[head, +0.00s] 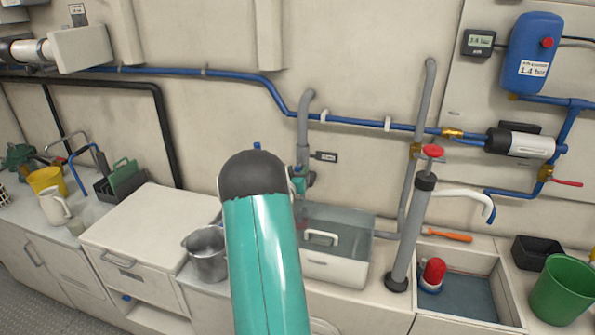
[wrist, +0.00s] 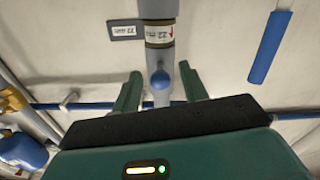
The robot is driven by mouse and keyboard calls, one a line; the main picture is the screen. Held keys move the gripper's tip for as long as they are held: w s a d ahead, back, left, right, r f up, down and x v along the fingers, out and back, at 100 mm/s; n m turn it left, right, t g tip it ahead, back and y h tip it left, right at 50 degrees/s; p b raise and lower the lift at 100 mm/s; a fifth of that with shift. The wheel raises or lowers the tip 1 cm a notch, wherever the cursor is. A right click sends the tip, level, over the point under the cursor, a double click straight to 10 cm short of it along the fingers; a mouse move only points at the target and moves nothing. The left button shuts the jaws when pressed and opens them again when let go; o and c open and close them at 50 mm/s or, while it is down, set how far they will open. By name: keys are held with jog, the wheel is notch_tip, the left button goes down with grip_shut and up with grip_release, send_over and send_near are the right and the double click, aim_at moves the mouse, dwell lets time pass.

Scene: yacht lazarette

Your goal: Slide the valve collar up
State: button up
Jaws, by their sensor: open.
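A grey vertical pipe (head: 303,128) rises from the counter against the back wall. A blue rounded knob (wrist: 160,78) shows on the pipe below the band; I cannot tell which part is the valve collar. My gripper (wrist: 161,73) is open, with its green fingers on either side of the knob. I cannot tell whether they touch it. In the head view my teal arm hides most of the gripper and the pipe's lower part.
A small label plate (head: 324,156) sits beside the pipe. A blue hose (head: 240,76) runs along the wall. A clear-topped bin (head: 335,260), a metal pot (head: 206,253) and a grey hand pump (head: 412,235) stand close by. The white lid (head: 150,224) at left is clear.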

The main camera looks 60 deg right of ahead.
aim_at(297, 154)
jog(key=shift+d, duration=0.45)
grip_shut()
notch_tip(297, 154, up, 6)
jog(key=shift+w+r, duration=0.1)
grip_release()
jog(key=shift+a, duration=0.1)
